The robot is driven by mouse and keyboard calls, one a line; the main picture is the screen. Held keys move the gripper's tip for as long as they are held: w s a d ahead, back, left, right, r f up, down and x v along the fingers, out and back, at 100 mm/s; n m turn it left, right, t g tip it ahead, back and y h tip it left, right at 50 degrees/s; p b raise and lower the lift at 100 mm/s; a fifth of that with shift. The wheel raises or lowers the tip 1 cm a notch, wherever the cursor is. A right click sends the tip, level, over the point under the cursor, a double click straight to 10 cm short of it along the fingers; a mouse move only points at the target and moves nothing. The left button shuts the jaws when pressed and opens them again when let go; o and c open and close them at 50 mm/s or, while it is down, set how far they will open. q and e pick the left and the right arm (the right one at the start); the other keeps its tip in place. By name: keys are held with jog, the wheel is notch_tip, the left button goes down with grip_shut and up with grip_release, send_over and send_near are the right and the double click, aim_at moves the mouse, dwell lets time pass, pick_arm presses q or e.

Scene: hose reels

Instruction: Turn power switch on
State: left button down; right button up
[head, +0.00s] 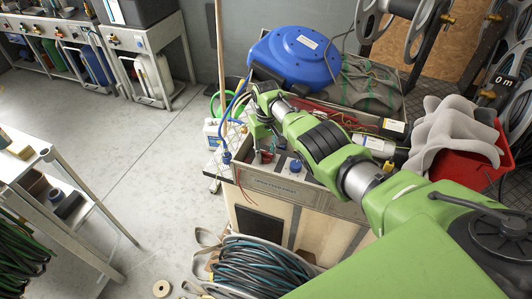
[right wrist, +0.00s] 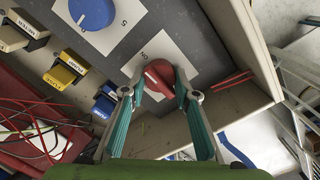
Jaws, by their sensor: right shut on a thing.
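A red rotary knob (right wrist: 158,77) sits on a white marked plate on the grey panel in the right wrist view. My right gripper (right wrist: 159,86) has its two teal fingers closed around the knob, one on each side. In the head view my green right arm reaches in from the right, and the right gripper (head: 263,137) points down at the panel. A larger blue knob (right wrist: 92,12) on its own white plate is beside the red one. The fingers and arm hide part of the panel. My left gripper is not in view.
Yellow (right wrist: 60,75) and white (right wrist: 22,36) labelled blocks stand left of the knobs. Loose red wires (right wrist: 45,135) lie nearby. A blue hose reel (head: 297,57) stands behind the panel. A red bin (head: 478,165) is at the right. The floor (head: 125,130) at left is clear.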

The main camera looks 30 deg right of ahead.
aim_at(266, 153)
jog(key=o, duration=1.1)
jog(key=shift+w+r, duration=0.1)
jog(key=shift+r, duration=0.8)
notch_tip(266, 153, up, 10)
jog(key=shift+r, duration=0.15)
